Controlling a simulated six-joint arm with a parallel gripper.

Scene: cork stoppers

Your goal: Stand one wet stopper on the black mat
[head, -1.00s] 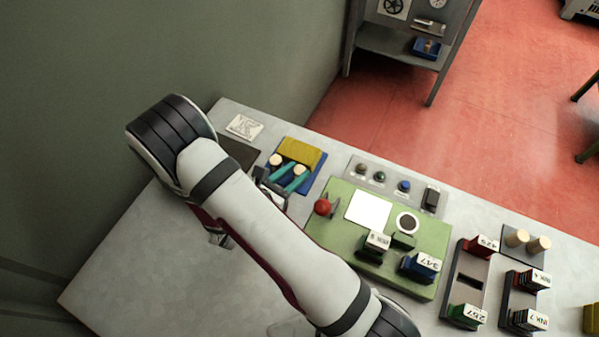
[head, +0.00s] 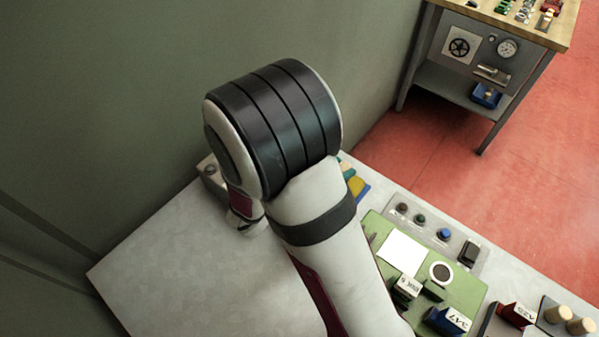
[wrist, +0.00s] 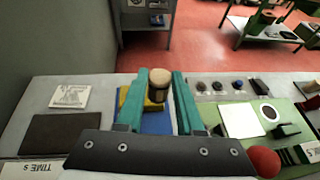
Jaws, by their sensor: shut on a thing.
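My gripper (wrist: 159,100) has teal fingers and is shut on a cork stopper (wrist: 158,86), seen in the wrist view. The stopper is upright, with a pale top and darker brown sides. The dark mat (wrist: 50,136) lies bare to the left, apart from the held stopper. In the head view my arm hides the mat, the stopper and most of the gripper.
On the right are a green board (head: 385,225) with a white sheet (head: 401,252), and a red ball (wrist: 265,162). The table's left part (head: 190,275) is clear.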

